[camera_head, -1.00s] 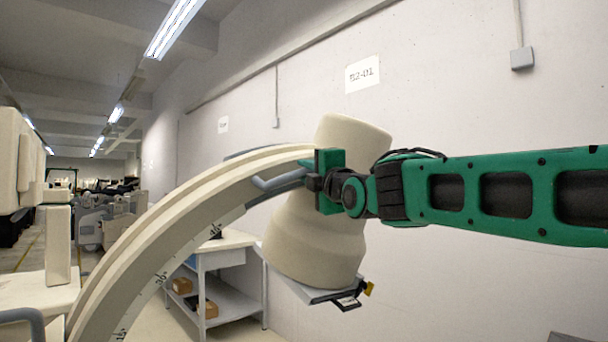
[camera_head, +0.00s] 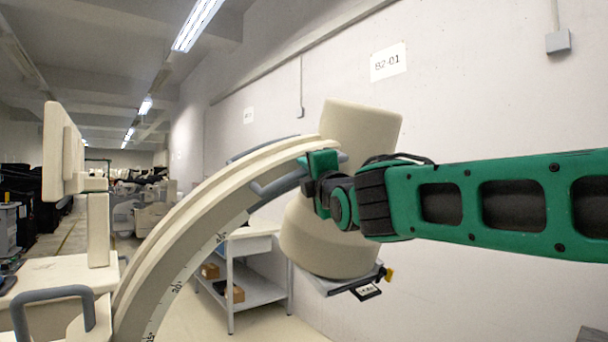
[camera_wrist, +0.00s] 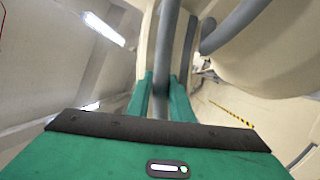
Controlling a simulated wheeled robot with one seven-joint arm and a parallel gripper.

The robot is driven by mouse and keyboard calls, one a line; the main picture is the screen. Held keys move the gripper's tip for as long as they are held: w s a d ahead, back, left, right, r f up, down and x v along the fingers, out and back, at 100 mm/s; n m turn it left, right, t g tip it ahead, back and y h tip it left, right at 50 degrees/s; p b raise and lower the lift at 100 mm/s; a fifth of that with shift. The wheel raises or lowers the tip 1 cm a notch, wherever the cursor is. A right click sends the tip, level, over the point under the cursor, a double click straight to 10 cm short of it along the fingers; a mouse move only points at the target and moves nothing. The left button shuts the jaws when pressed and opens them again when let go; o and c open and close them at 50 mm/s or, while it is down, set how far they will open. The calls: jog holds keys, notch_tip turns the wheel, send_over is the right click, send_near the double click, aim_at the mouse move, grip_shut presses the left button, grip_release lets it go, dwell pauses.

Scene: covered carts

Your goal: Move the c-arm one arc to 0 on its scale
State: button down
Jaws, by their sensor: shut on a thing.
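The c-arm's cream arc (camera_head: 165,245) curves up from the lower left to a large cream cylindrical head (camera_head: 345,140). A grey bar handle (camera_head: 272,186) is fixed to the arc's upper end. My green gripper (camera_head: 318,162) is at this handle. In the wrist view my gripper (camera_wrist: 161,100) is shut on the grey handle (camera_wrist: 165,50), which runs between the fingers. The scale's 0 mark and pointer are not visible.
A cream cart with a screen (camera_head: 52,155) and a grey rail (camera_head: 55,295) stands at the left. A white shelf table (camera_head: 255,282) with brown boxes is behind the arc. A concrete wall (camera_head: 480,90) closes off the right. An aisle runs back on the left.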

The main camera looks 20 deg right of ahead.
jog(key=shift+d, duration=0.75)
jog(key=c, duration=1.6)
grip_release()
jog(key=shift+d, duration=0.2)
jog(key=shift+c, duration=0.2)
jog(key=shift+a, duration=0.25)
jog(key=shift+s, duration=0.15)
jog(key=shift+s+a, duration=0.1)
jog(key=shift+s, duration=0.1)
jog(key=v, duration=1)
jog(key=shift+f, duration=0.15)
